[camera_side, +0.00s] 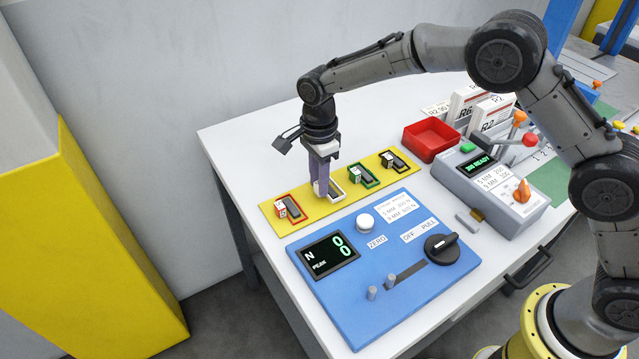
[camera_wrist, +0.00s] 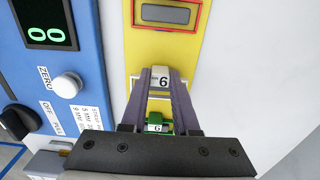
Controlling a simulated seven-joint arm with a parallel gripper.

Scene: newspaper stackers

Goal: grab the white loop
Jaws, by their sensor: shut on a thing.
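A yellow strip (camera_side: 270,217) on the white table carries a row of small loops in coloured outlines. My gripper (camera_side: 322,190) points down over the white outline (camera_side: 337,196), between the red and green places. It is shut on the white loop; in the wrist view its two purple-grey fingers (camera_wrist: 160,85) press the block from both sides. The fingers hide most of the loop in the side view. I cannot tell whether it is clear of the strip.
The red loop (camera_side: 280,210) is left of my gripper; the green (camera_side: 356,174) and black (camera_side: 388,159) loops are right. A blue panel (camera_side: 400,300) with knobs lies in front. A red tray (camera_side: 431,138) and a grey meter (camera_side: 487,188) stand at right.

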